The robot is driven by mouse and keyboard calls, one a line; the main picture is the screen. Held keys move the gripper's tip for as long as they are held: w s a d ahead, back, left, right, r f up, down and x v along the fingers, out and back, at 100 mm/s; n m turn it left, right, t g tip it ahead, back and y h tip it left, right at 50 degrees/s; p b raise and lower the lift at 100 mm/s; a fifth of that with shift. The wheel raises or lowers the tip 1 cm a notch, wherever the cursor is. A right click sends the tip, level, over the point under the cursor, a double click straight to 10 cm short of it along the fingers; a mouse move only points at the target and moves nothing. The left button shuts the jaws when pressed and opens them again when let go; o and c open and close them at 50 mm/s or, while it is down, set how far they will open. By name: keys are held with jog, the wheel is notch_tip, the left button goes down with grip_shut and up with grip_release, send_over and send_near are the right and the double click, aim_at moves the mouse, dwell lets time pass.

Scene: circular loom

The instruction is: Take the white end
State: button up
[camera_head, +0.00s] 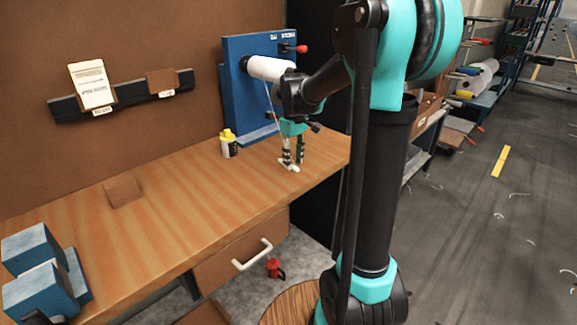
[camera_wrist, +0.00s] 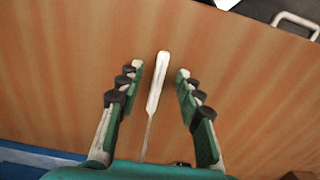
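The white end (camera_wrist: 157,82) is a slim white piece with a thin thread running back from it. In the wrist view it lies between the two fingers of my gripper (camera_wrist: 160,84), with a gap on each side. In the head view the white end (camera_head: 290,167) is at the tabletop below my gripper (camera_head: 294,163). The thread rises from there to the white roll (camera_head: 270,68) on the blue stand (camera_head: 235,90). My gripper is open, pointing down near the table's right part. I cannot tell how high the fingers are above the wood.
A yellow-capped bottle (camera_head: 229,144) stands left of my gripper. Blue blocks (camera_head: 35,275) sit at the table's near left, and a small brown block (camera_head: 122,190) lies mid-table. The wooden table (camera_head: 180,200) is otherwise clear. A drawer handle (camera_head: 252,254) juts out at the front.

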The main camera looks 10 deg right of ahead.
jog(key=shift+f, duration=0.55)
grip_shut()
jog(key=shift+r, duration=0.1)
jog(key=shift+r, duration=0.4)
jog(key=r, duration=0.2)
jog(key=shift+s+a+r, duration=0.25)
jog(key=shift+a+r, duration=0.05)
jog(key=shift+r, duration=0.05)
jog(key=s+a, duration=0.3)
jog(key=a, duration=0.1)
jog(key=s+a, duration=0.3)
jog(key=a, duration=0.2)
jog(key=s+a, duration=0.4)
jog(key=a, duration=0.1)
jog(key=c, duration=0.7)
grip_release()
